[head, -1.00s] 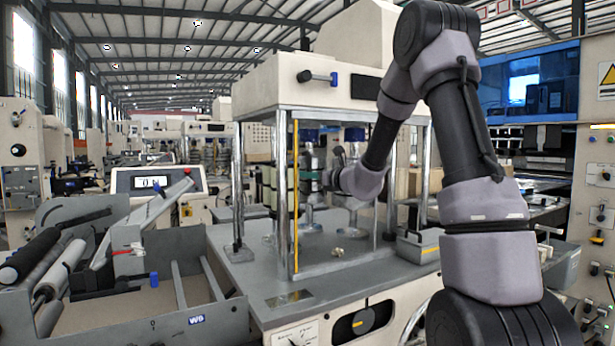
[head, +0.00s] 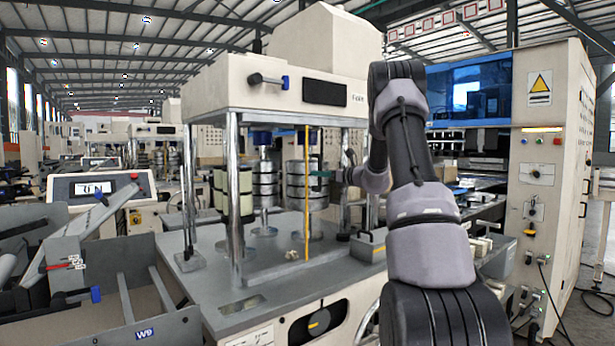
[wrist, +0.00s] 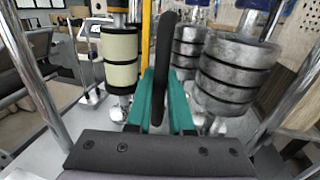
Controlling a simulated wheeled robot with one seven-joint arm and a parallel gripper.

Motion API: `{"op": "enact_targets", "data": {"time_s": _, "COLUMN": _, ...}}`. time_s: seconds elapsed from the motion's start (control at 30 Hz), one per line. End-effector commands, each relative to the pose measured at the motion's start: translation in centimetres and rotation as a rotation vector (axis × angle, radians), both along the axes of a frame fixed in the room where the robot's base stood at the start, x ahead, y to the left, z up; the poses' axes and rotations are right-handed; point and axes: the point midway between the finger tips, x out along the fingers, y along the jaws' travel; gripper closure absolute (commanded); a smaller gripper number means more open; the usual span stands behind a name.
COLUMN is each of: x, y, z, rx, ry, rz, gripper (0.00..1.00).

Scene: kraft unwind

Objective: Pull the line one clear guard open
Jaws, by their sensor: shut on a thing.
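The line one clear guard shows by its yellow edge strip (head: 307,195) on the front of the cream press, well to the right of the left front post. Its see-through sheet is hard to make out. Its dark upright handle (wrist: 165,50) stands beside the yellow strip in the wrist view. My gripper (head: 319,174) reaches in from the right at the guard's edge. In the wrist view its teal fingers (wrist: 163,85) are on both sides of the handle, shut on it.
Chrome posts (head: 233,200) frame the press. Inside stand cream rolls (wrist: 121,60) and grey ringed stacks (head: 298,185). A grey deck (head: 200,285) lies below. A control cabinet (head: 545,150) stands to the right; a display console (head: 95,188) is at left.

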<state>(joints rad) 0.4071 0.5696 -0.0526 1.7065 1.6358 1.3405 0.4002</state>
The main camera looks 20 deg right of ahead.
Motion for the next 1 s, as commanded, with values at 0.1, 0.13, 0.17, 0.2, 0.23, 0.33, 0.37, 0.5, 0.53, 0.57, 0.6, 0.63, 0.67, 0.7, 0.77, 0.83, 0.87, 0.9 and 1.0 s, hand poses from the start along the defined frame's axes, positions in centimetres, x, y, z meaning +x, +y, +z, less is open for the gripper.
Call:
{"op": "enact_targets", "data": {"time_s": 0.1, "x": 0.27, "y": -0.96, "z": -0.06, "rx": 0.000, "ry": 0.001, "rz": -0.002, "gripper": 1.00}}
{"op": "enact_targets", "data": {"time_s": 0.13, "x": 0.31, "y": -1.06, "z": -0.05, "rx": 0.000, "ry": 0.001, "rz": -0.002, "gripper": 1.00}}
{"op": "enact_targets", "data": {"time_s": 0.17, "x": 0.34, "y": -1.14, "z": -0.04, "rx": 0.000, "ry": 0.001, "rz": -0.001, "gripper": 1.00}}
{"op": "enact_targets", "data": {"time_s": 0.2, "x": 0.38, "y": -1.21, "z": -0.03, "rx": 0.000, "ry": 0.001, "rz": -0.001, "gripper": 1.00}}
{"op": "enact_targets", "data": {"time_s": 0.23, "x": 0.39, "y": -1.24, "z": -0.03, "rx": 0.000, "ry": 0.001, "rz": -0.001, "gripper": 1.00}}
{"op": "enact_targets", "data": {"time_s": 0.33, "x": 0.40, "y": -1.24, "z": -0.02, "rx": 0.001, "ry": 0.000, "rz": -0.001, "gripper": 1.00}}
{"op": "enact_targets", "data": {"time_s": 0.37, "x": 0.39, "y": -1.24, "z": -0.02, "rx": 0.000, "ry": 0.000, "rz": 0.000, "gripper": 1.00}}
{"op": "enact_targets", "data": {"time_s": 0.5, "x": 0.39, "y": -1.21, "z": -0.01, "rx": 0.000, "ry": 0.000, "rz": 0.000, "gripper": 1.00}}
{"op": "enact_targets", "data": {"time_s": 0.53, "x": 0.39, "y": -1.20, "z": -0.01, "rx": 0.000, "ry": 0.000, "rz": 0.000, "gripper": 1.00}}
{"op": "enact_targets", "data": {"time_s": 0.57, "x": 0.40, "y": -1.20, "z": -0.01, "rx": 0.000, "ry": 0.000, "rz": 0.000, "gripper": 0.69}}
{"op": "enact_targets", "data": {"time_s": 0.6, "x": 0.39, "y": -1.19, "z": -0.01, "rx": 0.000, "ry": 0.000, "rz": 0.000, "gripper": 0.53}}
{"op": "enact_targets", "data": {"time_s": 0.63, "x": 0.39, "y": -1.19, "z": -0.01, "rx": 0.000, "ry": 0.000, "rz": 0.000, "gripper": 0.50}}
{"op": "enact_targets", "data": {"time_s": 0.67, "x": 0.39, "y": -1.18, "z": 0.00, "rx": 0.000, "ry": 0.000, "rz": 0.000, "gripper": 0.50}}
{"op": "enact_targets", "data": {"time_s": 0.7, "x": 0.39, "y": -1.18, "z": 0.00, "rx": 0.000, "ry": 0.000, "rz": 0.000, "gripper": 0.50}}
{"op": "enact_targets", "data": {"time_s": 0.77, "x": 0.39, "y": -1.15, "z": 0.00, "rx": 0.000, "ry": 0.000, "rz": 0.000, "gripper": 0.50}}
{"op": "enact_targets", "data": {"time_s": 0.83, "x": 0.39, "y": -1.15, "z": 0.01, "rx": 0.000, "ry": 0.000, "rz": 0.000, "gripper": 0.50}}
{"op": "enact_targets", "data": {"time_s": 0.87, "x": 0.39, "y": -1.15, "z": 0.01, "rx": 0.000, "ry": 0.000, "rz": 0.000, "gripper": 0.50}}
{"op": "enact_targets", "data": {"time_s": 0.9, "x": 0.38, "y": -1.16, "z": 0.01, "rx": 0.000, "ry": 0.000, "rz": 0.000, "gripper": 0.50}}
{"op": "enact_targets", "data": {"time_s": 1.0, "x": 0.00, "y": -1.40, "z": 0.03, "rx": 0.001, "ry": 0.000, "rz": 0.000, "gripper": 0.50}}
